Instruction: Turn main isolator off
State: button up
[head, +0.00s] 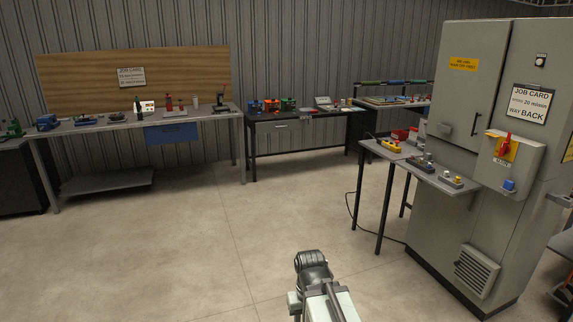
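The main isolator (505,147) is a red rotary handle on a yellow plate. It sits on a grey box on the front of the tall grey cabinet (465,98) at the right. The red handle looks roughly upright, leaning slightly; its exact setting is too small to read. My arm shows at the bottom centre, over the floor, well to the left of and below the isolator. The end of my arm (312,262) shows dark, and I cannot make out its fingers. Nothing of mine touches the cabinet.
A small table (368,146) with push-button boxes stands against the cabinet's left side. A blue knob (509,185) is below the isolator. Workbenches (75,128) line the back wall. A black cable lies on the floor by the table. The middle floor (200,235) is clear.

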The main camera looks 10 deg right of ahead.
aim_at(505, 149)
jog(key=i, duration=2.15)
jog(key=z, duration=0.7)
jog(key=i, duration=2)
jog(key=z, duration=0.65)
jog(key=k, duration=0.75)
jog(key=z, duration=0.15)
jog(key=i, duration=0.9)
jog(key=u, duration=0.25)
jog(key=k, duration=0.65)
jog(key=z, duration=0.25)
jog(key=i, duration=0.65)
jog(key=u, duration=0.05)
